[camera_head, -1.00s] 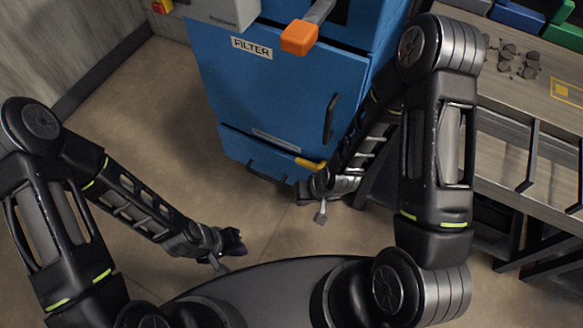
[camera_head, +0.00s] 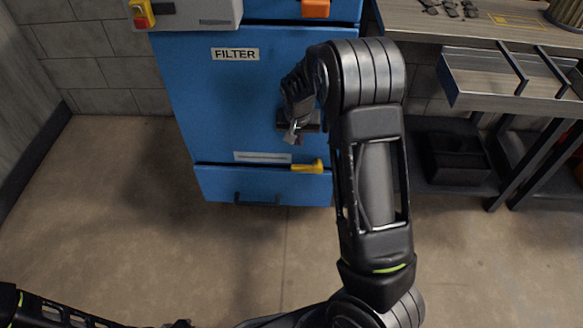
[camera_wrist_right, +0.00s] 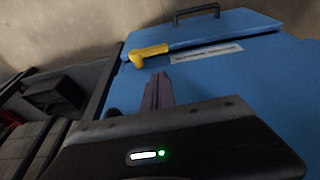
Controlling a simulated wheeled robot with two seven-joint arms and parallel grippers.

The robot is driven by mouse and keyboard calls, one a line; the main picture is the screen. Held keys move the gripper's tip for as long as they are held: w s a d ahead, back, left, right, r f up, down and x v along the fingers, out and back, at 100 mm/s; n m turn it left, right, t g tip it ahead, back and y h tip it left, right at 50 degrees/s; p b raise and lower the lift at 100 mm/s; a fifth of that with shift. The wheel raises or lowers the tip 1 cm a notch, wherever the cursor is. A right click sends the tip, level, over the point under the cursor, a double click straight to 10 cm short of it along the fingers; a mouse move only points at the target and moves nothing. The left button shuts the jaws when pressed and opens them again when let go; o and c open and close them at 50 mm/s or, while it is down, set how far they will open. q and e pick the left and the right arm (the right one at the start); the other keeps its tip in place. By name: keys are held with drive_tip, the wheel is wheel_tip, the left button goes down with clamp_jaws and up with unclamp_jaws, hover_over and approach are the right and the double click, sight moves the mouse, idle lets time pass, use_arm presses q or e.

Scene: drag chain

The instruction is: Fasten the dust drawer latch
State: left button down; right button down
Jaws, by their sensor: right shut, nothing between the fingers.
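The blue dust drawer (camera_head: 218,186) is at the bottom of the blue filter cabinet, with a black handle (camera_head: 257,199) and a dark seam along its top. The yellow latch (camera_head: 308,167) lies roughly along that seam at the right, its lever pointing left. It also shows in the right wrist view (camera_wrist_right: 147,54), near the drawer's edge. My right gripper (camera_head: 292,134) is shut and empty, above the latch in the head view and apart from it. Its closed fingers (camera_wrist_right: 158,88) point toward the latch in the wrist view. My left gripper is out of view; only its arm shows at bottom left.
The cabinet door (camera_head: 215,110) carries a FILTER label (camera_head: 235,54); my right arm hides its right side. A workbench (camera_head: 480,75) with a shelf and a dark bin (camera_head: 455,157) stands at right. The floor (camera_head: 110,200) left and in front is clear.

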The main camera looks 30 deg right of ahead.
drive_tip(key=shift+s+f, duration=0.1)
drive_tip(key=shift+s, duration=0.05)
drive_tip(key=b, duration=0.3)
approach(300, 167)
drive_tip(key=x, duration=0.5)
drive_tip(key=shift+w, duration=0.25)
drive_tip(key=shift+d+f+b, duration=0.1)
drive_tip(key=shift+f+b, duration=0.25)
drive_tip(key=shift+f, duration=0.4)
